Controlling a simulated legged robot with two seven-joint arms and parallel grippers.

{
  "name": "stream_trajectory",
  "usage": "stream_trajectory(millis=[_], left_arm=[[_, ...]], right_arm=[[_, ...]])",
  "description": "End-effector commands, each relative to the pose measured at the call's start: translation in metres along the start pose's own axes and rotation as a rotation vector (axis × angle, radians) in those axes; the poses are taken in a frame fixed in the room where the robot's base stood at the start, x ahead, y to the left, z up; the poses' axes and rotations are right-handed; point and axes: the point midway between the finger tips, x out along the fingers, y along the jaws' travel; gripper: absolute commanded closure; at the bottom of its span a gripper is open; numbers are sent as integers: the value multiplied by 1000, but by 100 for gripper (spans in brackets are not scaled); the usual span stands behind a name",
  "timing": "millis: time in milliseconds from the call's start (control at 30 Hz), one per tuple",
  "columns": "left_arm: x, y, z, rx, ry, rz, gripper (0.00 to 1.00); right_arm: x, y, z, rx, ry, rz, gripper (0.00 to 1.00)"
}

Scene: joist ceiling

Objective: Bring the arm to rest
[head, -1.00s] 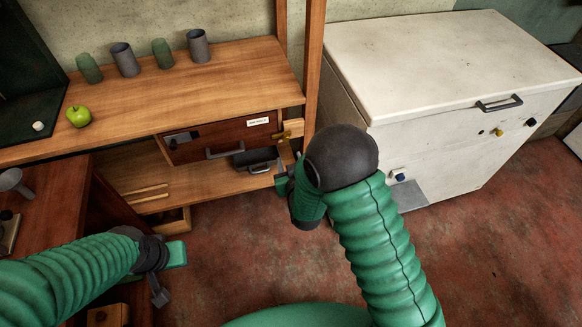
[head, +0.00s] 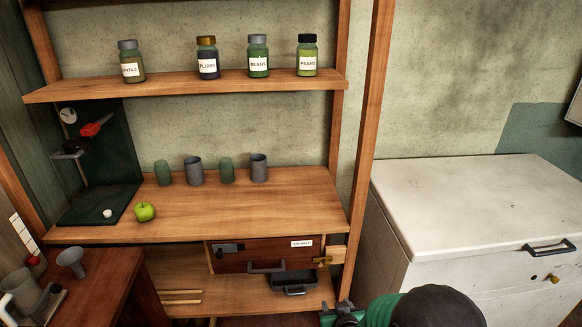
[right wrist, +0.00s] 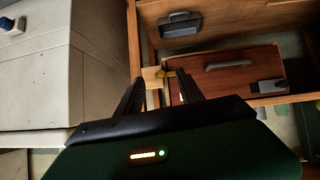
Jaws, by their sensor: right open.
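My right arm shows at the bottom of the head view as a dark round joint (head: 437,308) and a green link. The right gripper (head: 342,314) is beside it, low at the foot of the wooden post and partly cut off by the frame edge. In the right wrist view its two dark fingers (right wrist: 160,80) are apart with nothing held between them. Beyond them are the drawer front (right wrist: 230,75) and a brass latch on a wooden block. My left arm and gripper are out of view.
A workbench (head: 290,205) holds several cups and a green apple (head: 145,212). Its drawer (head: 262,254) looks shut, above a dark tray (head: 293,283). Labelled jars stand on a shelf (head: 190,87) above. A white chest (head: 470,205) is at right, beside the wooden post (head: 369,140).

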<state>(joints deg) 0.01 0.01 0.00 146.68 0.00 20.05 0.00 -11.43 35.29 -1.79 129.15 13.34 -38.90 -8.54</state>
Motion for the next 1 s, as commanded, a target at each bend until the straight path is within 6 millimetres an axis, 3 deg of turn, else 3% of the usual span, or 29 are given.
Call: stream_trajectory(millis=[200, 433, 500, 733, 867, 1000], left_arm=[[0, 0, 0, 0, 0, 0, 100], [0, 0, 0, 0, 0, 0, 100], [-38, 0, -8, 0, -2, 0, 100], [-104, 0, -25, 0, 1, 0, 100], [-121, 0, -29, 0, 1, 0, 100], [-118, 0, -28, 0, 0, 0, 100]], right_arm=[[-102, 24, 51, 60, -391, -59, 55], [-204, 47, 109, 77, -708, -41, 55], [-227, 50, 79, 75, -718, -43, 55], [-266, 54, 25, 75, -718, -44, 55], [-276, 55, 10, 75, -717, -44, 55], [-274, 55, 13, 75, -717, -44, 55]])
